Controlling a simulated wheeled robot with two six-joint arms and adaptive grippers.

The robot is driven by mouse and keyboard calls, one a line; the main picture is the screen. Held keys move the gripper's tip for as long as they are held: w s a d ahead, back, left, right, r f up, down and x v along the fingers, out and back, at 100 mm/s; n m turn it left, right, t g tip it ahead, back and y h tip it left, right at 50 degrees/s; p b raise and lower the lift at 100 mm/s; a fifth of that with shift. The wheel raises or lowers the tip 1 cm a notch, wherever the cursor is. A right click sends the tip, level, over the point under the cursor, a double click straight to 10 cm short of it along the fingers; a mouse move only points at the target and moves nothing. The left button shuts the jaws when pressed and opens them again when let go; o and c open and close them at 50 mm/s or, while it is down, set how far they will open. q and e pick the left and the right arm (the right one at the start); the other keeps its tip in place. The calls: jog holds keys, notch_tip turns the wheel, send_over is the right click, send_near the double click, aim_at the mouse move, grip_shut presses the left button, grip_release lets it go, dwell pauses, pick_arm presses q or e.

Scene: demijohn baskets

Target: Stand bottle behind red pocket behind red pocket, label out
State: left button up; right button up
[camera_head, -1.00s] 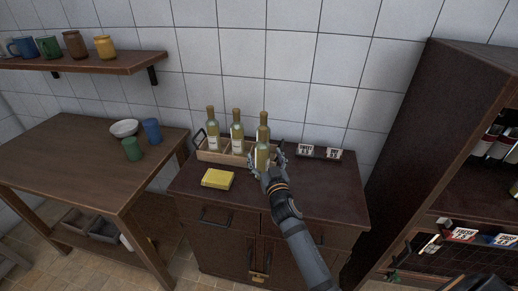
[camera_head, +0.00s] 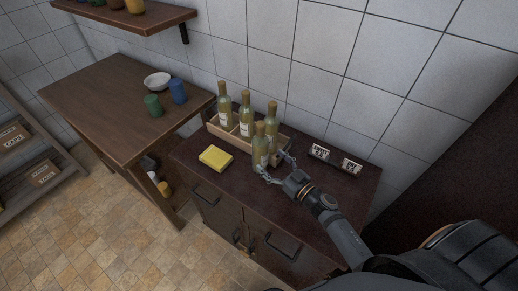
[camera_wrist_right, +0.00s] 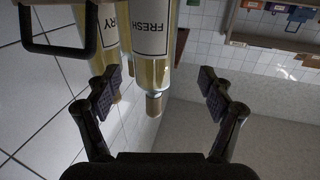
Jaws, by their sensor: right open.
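A pale yellow-green bottle (camera_head: 261,146) stands upright at the front edge of the wooden crate (camera_head: 216,132), on the dark cabinet. Three similar bottles stand in the crate behind it. My right gripper (camera_head: 277,168) is open, low beside this bottle; I cannot tell whether it touches it. In the right wrist view, which looks upside down, a bottle labelled FRESH (camera_wrist_right: 150,38) shows beyond my open fingers (camera_wrist_right: 165,95), with another bottle (camera_wrist_right: 109,38) whose label ends in RY to its left. No red pocket is clearly seen. My left gripper is not in view.
A yellow sponge-like block (camera_head: 215,157) lies left of the bottle on the cabinet. Two small dark holders with white cards (camera_head: 319,151) stand at the right. A wooden table (camera_head: 110,95) with a white bowl (camera_head: 157,81) and cups is at left. The cabinet's front right is partly covered by my arm.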

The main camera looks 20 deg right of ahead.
aim_at(266, 154)
jog(key=shift+w, duration=0.75)
jog(key=shift+w+d+f, duration=0.1)
jog(key=shift+w, duration=0.2)
jog(key=shift+w+p, duration=0.25)
jog(key=shift+p, duration=0.05)
jog(key=p+x, duration=0.1)
jog(key=x, duration=0.3)
jog(key=shift+a, duration=0.2)
jog(key=shift+w+a+f, duration=0.1)
jog(key=shift+w, duration=0.3)
jog(key=shift+s, duration=0.2)
jog(key=c, duration=0.4)
grip_shut()
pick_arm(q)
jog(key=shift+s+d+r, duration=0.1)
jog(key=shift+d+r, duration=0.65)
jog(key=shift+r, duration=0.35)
pick_arm(e)
jog(key=shift+w, duration=0.1)
